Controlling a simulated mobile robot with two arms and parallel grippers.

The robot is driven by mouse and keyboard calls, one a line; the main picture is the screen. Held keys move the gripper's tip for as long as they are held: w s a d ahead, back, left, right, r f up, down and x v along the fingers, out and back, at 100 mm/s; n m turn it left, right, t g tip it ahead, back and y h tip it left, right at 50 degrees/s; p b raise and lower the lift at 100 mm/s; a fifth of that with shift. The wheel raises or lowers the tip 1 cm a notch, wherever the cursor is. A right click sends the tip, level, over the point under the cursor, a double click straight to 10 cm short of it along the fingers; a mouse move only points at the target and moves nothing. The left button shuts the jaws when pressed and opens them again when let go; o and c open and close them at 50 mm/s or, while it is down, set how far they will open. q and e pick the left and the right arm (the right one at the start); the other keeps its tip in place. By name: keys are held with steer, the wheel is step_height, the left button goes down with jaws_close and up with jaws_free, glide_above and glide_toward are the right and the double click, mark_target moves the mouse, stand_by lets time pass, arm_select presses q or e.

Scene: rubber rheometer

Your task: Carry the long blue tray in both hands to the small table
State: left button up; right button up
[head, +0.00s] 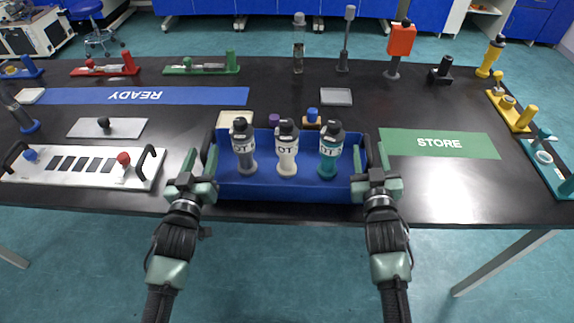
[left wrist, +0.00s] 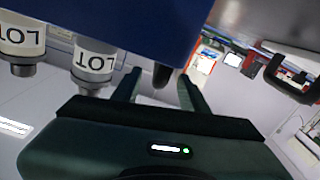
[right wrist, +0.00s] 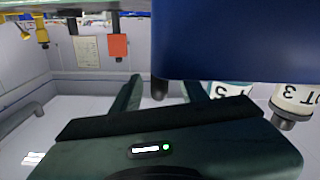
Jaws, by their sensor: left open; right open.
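The long blue tray (head: 290,188) stands at the front edge of the black table. It holds a grey bottle (head: 243,150), a white bottle (head: 287,155) and a teal bottle (head: 329,155), all upright. My left gripper (head: 194,178) is at the tray's left end, open. In the left wrist view a dark handle end (left wrist: 162,75) shows between the spread fingers (left wrist: 160,88). My right gripper (head: 375,178) is open at the right end. In the right wrist view a dark handle end (right wrist: 159,88) lies between its fingers (right wrist: 162,92). I cannot make out a small table.
A white panel with black handles (head: 85,165) lies left of the tray. A green STORE mat (head: 445,146) is to the right, a blue READY mat (head: 150,96) at the back left. Several lab fixtures line the table's back and right side. Bare floor lies in front.

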mark_target(366, 139)
arm_select(q)
steer(key=shift+w+d, duration=0.15)
steer(key=shift+w, duration=1.8)
arm_select(e)
steer(key=shift+w+d, duration=0.1)
steer(key=shift+w, duration=1.9)
arm_select(q)
jaws_close()
arm_select(e)
jaws_close()
arm_select(q)
steer(key=shift+r, duration=0.25)
arm_select(e)
steer(key=shift+r, duration=0.25)
